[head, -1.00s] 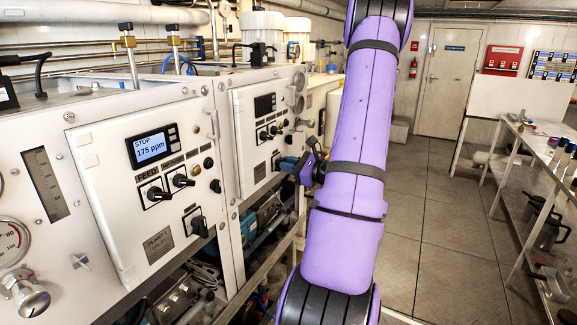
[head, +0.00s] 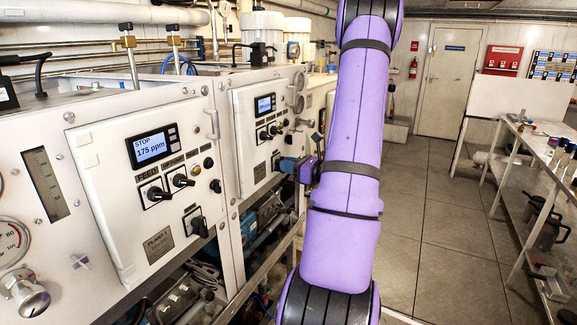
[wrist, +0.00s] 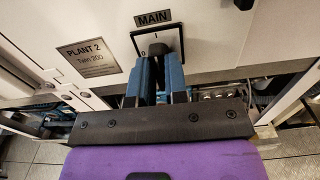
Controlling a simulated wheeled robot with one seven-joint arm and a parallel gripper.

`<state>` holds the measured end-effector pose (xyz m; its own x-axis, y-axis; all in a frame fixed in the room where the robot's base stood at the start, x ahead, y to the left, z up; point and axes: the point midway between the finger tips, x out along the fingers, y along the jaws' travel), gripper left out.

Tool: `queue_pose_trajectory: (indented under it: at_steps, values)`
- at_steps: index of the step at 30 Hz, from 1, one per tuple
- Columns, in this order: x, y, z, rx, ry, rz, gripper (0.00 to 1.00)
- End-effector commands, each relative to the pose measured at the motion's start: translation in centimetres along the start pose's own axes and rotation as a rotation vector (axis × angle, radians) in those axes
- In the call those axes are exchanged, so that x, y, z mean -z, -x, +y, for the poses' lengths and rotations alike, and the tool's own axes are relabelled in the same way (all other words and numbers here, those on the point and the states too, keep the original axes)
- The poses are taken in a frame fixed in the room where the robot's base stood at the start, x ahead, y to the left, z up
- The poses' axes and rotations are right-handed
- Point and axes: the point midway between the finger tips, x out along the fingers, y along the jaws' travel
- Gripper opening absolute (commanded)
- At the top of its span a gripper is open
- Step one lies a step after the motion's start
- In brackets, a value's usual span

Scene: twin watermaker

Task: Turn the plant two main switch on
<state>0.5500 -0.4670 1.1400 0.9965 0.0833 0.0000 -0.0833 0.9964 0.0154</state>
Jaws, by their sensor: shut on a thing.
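The plant two main switch is a black knob (wrist: 159,49) on a white plate under the MAIN label (wrist: 153,18) in the wrist view. The knob stands roughly upright, and a 0 mark shows to its left. My gripper (wrist: 160,68) has its two blue fingers shut on the knob, one on each side. In the head view my gripper (head: 289,164) is at the lower right of the plant two panel (head: 243,125), and it hides the switch. The plant two display (head: 265,104) is lit blue; its text is too small to read.
The plant one panel (head: 110,190) is nearer on the left, its display (head: 151,148) reading STOP 175 ppm. A PLANT 2 nameplate (wrist: 89,58) is left of the switch. A bench (head: 535,145) stands at the right; the floor (head: 455,230) between is clear.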

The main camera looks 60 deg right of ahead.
Motion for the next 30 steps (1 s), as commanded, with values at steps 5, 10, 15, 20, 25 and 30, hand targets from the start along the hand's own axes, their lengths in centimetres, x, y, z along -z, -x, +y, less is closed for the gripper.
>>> queue_pose_trajectory:
  at_steps: [5,10,15,20,25,30]
  values:
    - [0.0,0.0,0.0,0.001,-0.002,0.000,0.00]
    - [0.0,0.0,0.0,0.001,-0.001,0.000,0.39]
    - [0.0,0.0,0.0,0.000,0.000,0.000,0.39]
    - [0.0,0.5,0.0,0.001,0.000,0.000,0.39]
    - [0.0,2.7,-0.1,0.003,0.000,0.001,0.39]
    - [0.0,6.0,-0.1,0.004,0.000,0.001,0.39]
